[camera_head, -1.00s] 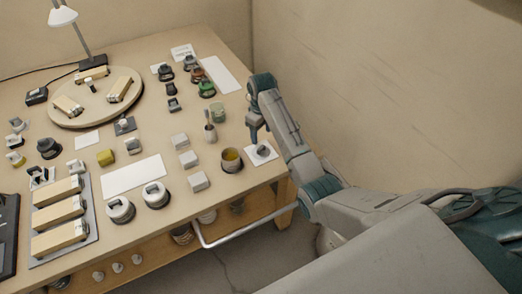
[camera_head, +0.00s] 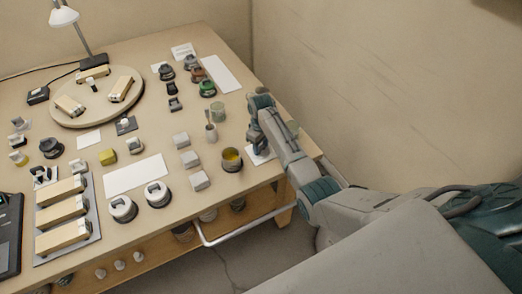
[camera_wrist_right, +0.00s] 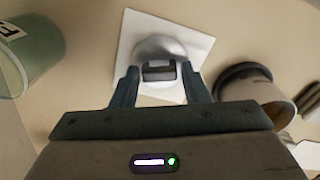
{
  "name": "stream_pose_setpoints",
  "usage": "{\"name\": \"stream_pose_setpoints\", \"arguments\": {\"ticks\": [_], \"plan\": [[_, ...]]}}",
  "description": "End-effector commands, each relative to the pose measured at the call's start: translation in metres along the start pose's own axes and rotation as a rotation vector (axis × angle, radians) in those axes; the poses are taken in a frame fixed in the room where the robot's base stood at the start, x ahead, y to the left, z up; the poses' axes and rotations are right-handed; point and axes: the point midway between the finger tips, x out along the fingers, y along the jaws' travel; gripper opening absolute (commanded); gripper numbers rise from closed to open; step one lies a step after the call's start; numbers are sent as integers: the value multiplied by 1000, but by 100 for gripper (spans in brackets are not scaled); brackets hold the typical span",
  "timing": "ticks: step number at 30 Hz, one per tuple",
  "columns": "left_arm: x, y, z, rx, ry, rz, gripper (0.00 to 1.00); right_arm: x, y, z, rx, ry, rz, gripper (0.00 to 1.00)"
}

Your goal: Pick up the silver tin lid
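The silver tin lid (camera_wrist_right: 160,47) lies on a white square card (camera_wrist_right: 202,50) in the right wrist view. It is round and has a dark raised grip (camera_wrist_right: 158,71) facing my gripper. My right gripper (camera_wrist_right: 158,77) is open, with one finger on each side of the grip and gaps showing between them. In the head view the right gripper (camera_head: 259,146) is low over the white card (camera_head: 263,159) at the table's right edge, and it hides the lid there. My left gripper is not in view.
A dark cup with yellow contents (camera_head: 231,159) stands close left of the card; it shows at right in the wrist view (camera_wrist_right: 243,88). Small grey blocks (camera_head: 199,181) stand further left. A pale bar handle (camera_head: 245,228) runs below the table edge.

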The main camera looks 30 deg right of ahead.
Motion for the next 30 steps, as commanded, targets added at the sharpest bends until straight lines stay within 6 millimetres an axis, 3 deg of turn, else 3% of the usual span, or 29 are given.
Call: {"name": "stream_pose_setpoints", "arguments": {"ticks": [1, 4, 17, 23, 30], "plan": [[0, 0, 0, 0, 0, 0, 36, 0, 0, 0, 0, 0, 0, 31], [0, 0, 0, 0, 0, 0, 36, 0, 0, 0, 0, 0, 0, 12], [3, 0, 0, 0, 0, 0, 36, -8, 0, 0, 0, 1, 1, 12], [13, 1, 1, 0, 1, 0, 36, -36, 1, -1, 1, 5, 3, 12], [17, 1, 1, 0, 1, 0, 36, -38, -41, 36, -1, 2, 0, 12]]}}
